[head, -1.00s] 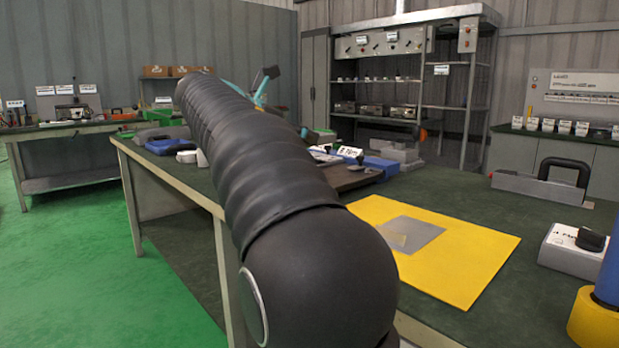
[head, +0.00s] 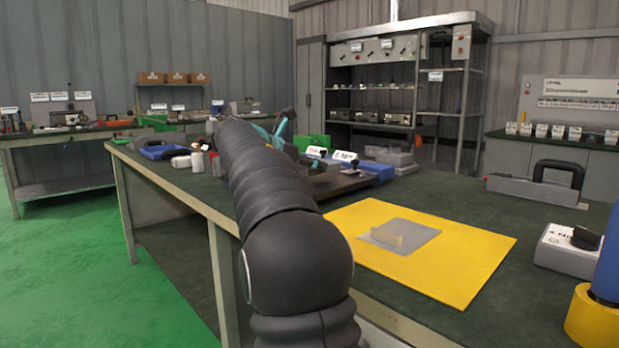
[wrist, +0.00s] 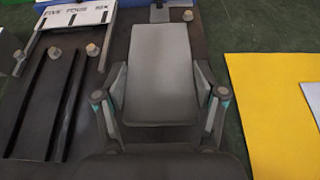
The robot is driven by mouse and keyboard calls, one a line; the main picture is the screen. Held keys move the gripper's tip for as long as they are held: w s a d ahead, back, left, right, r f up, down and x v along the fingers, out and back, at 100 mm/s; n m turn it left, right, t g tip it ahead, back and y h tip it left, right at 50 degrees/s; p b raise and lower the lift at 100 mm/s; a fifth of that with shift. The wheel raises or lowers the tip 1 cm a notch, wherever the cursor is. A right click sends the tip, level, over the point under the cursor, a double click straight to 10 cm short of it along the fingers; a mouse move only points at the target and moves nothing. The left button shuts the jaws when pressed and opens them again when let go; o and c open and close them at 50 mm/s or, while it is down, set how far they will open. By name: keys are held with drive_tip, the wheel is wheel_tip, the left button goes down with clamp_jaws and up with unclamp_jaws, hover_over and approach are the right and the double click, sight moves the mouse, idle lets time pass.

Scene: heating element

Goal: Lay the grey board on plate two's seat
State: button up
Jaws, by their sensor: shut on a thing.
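In the wrist view the grey board (wrist: 160,58) is a flat, roughly rectangular piece lying lengthwise between the two fingers of my gripper (wrist: 161,86). The gripper is shut on its sides near the close end. Below it is a dark base (wrist: 118,48); I cannot tell whether the board touches it. On the left, black rails (wrist: 56,105) and a white label strip (wrist: 78,17) with dark words sit on the base. I cannot tell which seat is plate two's. In the head view my arm hides most of the gripper and the board.
A yellow mat (head: 455,285) with a grey square (head: 410,236) lies right of my arm. A blue case (head: 166,152) stands on the bench left of my arm.

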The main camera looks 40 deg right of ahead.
sight(309, 176)
drive_tip(key=shift+f+b, duration=0.3)
drive_tip(key=shift+f, duration=1.1)
drive_tip(key=o, duration=1.1)
drive_tip(key=shift+f, duration=0.15)
drive_tip(key=shift+o, duration=0.2)
drive_tip(key=shift+a+r, duration=0.35)
drive_tip(key=shift+a, duration=0.05)
drive_tip(key=p+v, duration=0.1)
drive_tip(key=v, duration=1)
drive_tip(key=shift+a, duration=0.1)
